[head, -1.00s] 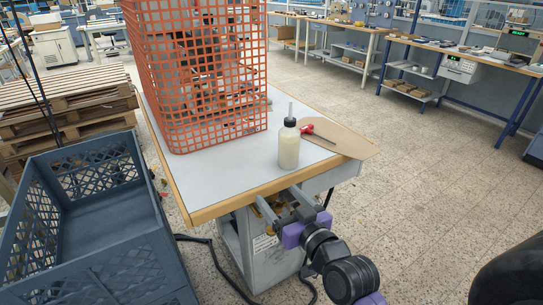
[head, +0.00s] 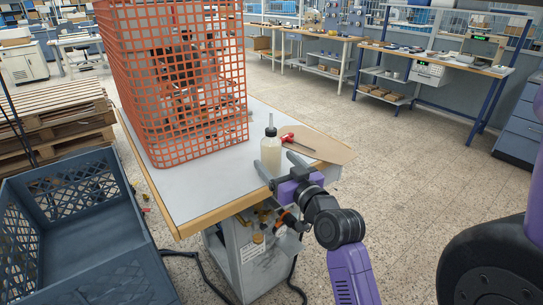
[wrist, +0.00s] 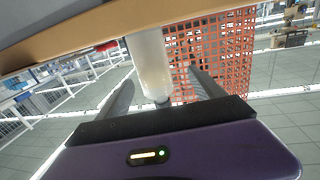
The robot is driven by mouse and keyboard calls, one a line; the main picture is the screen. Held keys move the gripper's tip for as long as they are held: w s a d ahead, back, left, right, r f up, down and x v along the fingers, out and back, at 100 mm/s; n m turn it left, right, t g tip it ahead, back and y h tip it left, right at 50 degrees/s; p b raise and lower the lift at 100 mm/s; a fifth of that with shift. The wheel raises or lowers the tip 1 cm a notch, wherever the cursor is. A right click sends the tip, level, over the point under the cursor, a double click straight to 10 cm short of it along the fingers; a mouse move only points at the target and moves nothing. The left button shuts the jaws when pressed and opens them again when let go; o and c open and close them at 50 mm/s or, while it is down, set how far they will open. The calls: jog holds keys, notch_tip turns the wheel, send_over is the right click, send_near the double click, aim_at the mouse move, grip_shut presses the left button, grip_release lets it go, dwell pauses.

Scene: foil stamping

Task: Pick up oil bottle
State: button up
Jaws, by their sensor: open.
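The oil bottle (head: 271,156) is a clear squeeze bottle with pale yellowish contents, a black cap and a thin nozzle. It stands upright near the front edge of the table (head: 188,193). My gripper (head: 277,168) is open at the bottle's near side, low over the table edge. In the wrist view, which looks upside down, the bottle (wrist: 150,65) shows between the two spread fingers of my gripper (wrist: 162,88). I cannot tell how far between the fingers it reaches. The bottle's lowest part is partly hidden in the head view.
An orange mesh guard (head: 180,85) around a machine stands on the table left of the bottle. A red-handled tool (head: 291,140) lies on a brown board (head: 325,149) just right of it. A blue crate (head: 95,262) is at lower left, by stacked pallets (head: 62,125).

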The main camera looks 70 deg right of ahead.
aim_at(267, 145)
jog(key=shift+d+r, duration=0.25)
jog(key=shift+d, duration=0.2)
jog(key=shift+w+d, duration=0.25)
jog(key=shift+w, duration=0.05)
jog(key=p+x, duration=0.2)
jog(key=x, duration=0.4)
jog(key=shift+s+d+r, duration=0.15)
jog(key=shift+r, duration=0.05)
jog(key=shift+w+d+f, duration=0.1)
jog(key=shift+w+d, duration=0.15)
jog(key=shift+w, duration=0.15)
grip_shut()
